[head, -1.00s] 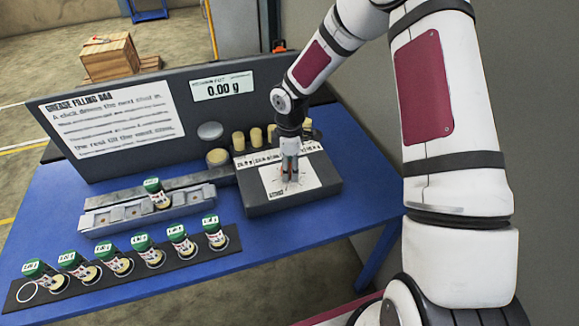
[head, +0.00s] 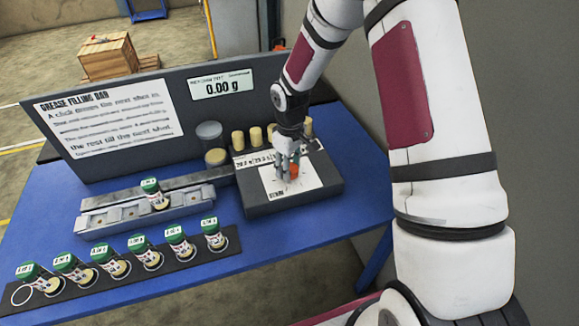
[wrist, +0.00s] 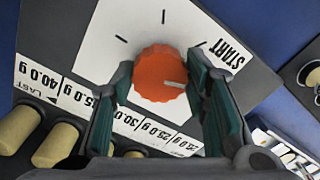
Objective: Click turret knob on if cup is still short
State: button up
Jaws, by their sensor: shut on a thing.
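The orange turret knob (wrist: 155,72) sits on a white dial face; its white pointer line points right and slightly down, below the START label. My gripper (wrist: 165,80) has one finger on each side of the knob and is shut on it. A green-topped cup (head: 152,186) stands on the grey rail at the left. The display (head: 221,86) reads 0.00 g.
Several more green-topped cups stand on a dark strip (head: 195,260) at the front, with an empty ring at its left end. Several yellowish posts (head: 238,140) stand behind the dial box (head: 325,182). A grey cylinder (head: 209,131) is left of them. The upright sign board (head: 110,115) closes off the back.

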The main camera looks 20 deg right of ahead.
jog(key=shift+m, duration=1.7)
jog(key=o, duration=1.1)
jog(key=shift+o, duration=0.2)
notch_tip(320, 180, up, 12)
